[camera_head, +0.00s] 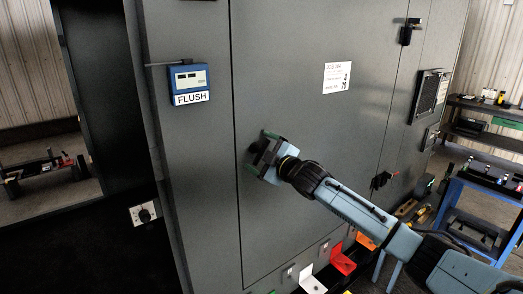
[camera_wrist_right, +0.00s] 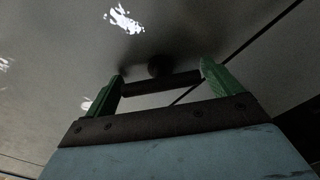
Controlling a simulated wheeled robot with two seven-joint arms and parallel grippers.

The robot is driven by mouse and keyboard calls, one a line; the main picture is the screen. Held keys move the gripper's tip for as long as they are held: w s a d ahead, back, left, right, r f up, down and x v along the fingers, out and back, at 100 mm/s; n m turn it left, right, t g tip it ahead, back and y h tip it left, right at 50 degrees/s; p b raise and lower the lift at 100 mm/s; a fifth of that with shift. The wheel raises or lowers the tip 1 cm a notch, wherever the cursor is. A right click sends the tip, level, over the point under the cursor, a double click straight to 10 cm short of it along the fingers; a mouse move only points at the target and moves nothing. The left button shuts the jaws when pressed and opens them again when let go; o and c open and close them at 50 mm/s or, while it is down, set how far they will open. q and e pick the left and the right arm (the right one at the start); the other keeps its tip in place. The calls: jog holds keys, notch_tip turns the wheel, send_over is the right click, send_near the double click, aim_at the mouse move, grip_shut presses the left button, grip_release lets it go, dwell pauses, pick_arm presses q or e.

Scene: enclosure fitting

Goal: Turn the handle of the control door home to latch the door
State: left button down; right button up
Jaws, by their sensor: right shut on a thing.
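The control door (camera_head: 310,55) is a large dark grey panel with a thin dark seam along its left edge. It looks about level with the cabinet face beside it. My right gripper (camera_head: 262,156) is at the door's left side, near that seam, its arm coming in from the lower right. In the right wrist view its green fingers (camera_wrist_right: 161,82) are shut on the handle (camera_wrist_right: 158,87), a dark bar lying across between them. A round dark hub (camera_wrist_right: 160,66) sits behind the bar, against the panel. In the head view the gripper mostly hides the handle. My left gripper is not in view.
A blue meter labelled FLUSH (camera_head: 189,82) is on the cabinet face left of the seam, with a thin rod at its top. A white notice (camera_head: 337,77) is on the door. Coloured bins (camera_head: 342,262) lie below. A blue cart (camera_head: 486,190) stands at the right.

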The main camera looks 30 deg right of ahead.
jog(key=n+p, duration=0.1)
jog(key=n, duration=0.2)
jog(key=shift+r+n, duration=0.1)
jog(key=shift+n, duration=0.3)
jog(key=shift+n+p, duration=0.4)
jog(key=shift+n, duration=1.4)
jog(key=o, duration=0.7)
jog(key=s+d+b, duration=0.1)
jog(key=s+b, duration=0.3)
jog(key=s, duration=0.9)
jog(key=shift+s, duration=0.15)
